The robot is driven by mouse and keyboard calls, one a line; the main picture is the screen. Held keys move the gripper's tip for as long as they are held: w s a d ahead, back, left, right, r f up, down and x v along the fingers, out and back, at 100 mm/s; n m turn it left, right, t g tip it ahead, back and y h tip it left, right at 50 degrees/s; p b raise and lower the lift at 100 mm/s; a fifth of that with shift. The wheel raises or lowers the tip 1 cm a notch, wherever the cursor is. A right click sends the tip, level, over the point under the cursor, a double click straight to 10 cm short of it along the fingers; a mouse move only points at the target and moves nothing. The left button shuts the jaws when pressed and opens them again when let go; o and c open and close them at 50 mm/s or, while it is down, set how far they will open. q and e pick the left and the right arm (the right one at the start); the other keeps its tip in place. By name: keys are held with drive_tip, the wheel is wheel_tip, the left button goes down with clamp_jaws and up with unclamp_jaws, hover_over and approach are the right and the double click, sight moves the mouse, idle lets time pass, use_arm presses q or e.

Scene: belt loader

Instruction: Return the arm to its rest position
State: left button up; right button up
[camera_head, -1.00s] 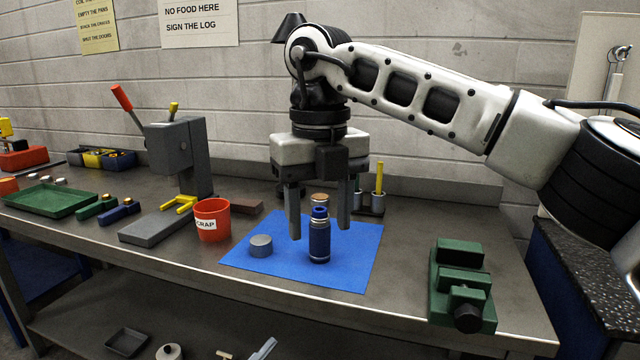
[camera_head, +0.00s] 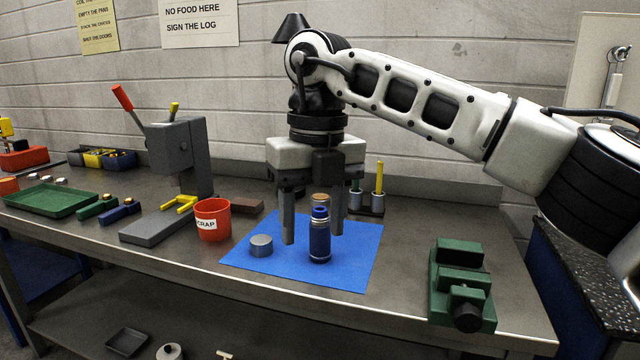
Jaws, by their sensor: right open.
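My right arm comes in from the right, and its gripper (camera_head: 312,238) points straight down above the blue mat (camera_head: 352,268). Its two fingers are apart with nothing held between them. A blue cylinder with dark bands (camera_head: 320,243) stands upright on the mat, in front of the fingers in the picture. A brownish cap-like top (camera_head: 320,198) shows just behind it. My left gripper is not in view.
A red scrap cup (camera_head: 212,222) and a grey press (camera_head: 180,150) stand left of the mat. A green vise (camera_head: 461,285) is at the right. A green tray (camera_head: 50,199) lies far left. The wall is close behind the bench.

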drive_tip(key=s+a+f+m+g+y, duration=0.1)
drive_tip(key=s+a+f+g+y, duration=0.25)
drive_tip(key=s+a+y, duration=0.4)
drive_tip(key=s+a+f+g+y, duration=0.3)
drive_tip(key=s+a+g+y, duration=0.1)
drive_tip(key=a+y, duration=0.5)
drive_tip(key=w+d+f+m+t+y, duration=0.1)
drive_tip(key=w+d+m+t+y, duration=0.25)
drive_tip(key=m+t, duration=0.45)
drive_tip(key=w+d+f+m+t+y, duration=0.2)
drive_tip(key=d+m+t, duration=0.2)
drive_tip(key=m+t, duration=0.3)
drive_tip(key=w+d+f+m+t+h, duration=0.2)
drive_tip(key=d+f+m+t+h, duration=0.95)
drive_tip(key=m, duration=0.45)
drive_tip(key=s+d+f+m+g+h, duration=0.3)
drive_tip(key=s+d+f, duration=0.3)
drive_tip(key=f, duration=0.4)
drive_tip(key=s+d+f+m+g+h, duration=0.3)
drive_tip(key=s+d+f+g+h, duration=0.2)
drive_tip(key=s+d+f, duration=0.2)
wheel_tip(320, 180, down, 4)
drive_tip(key=s, duration=0.2)
drive_tip(key=shift+s+r+g, duration=0.25)
drive_tip(key=shift+s+g, duration=0.05)
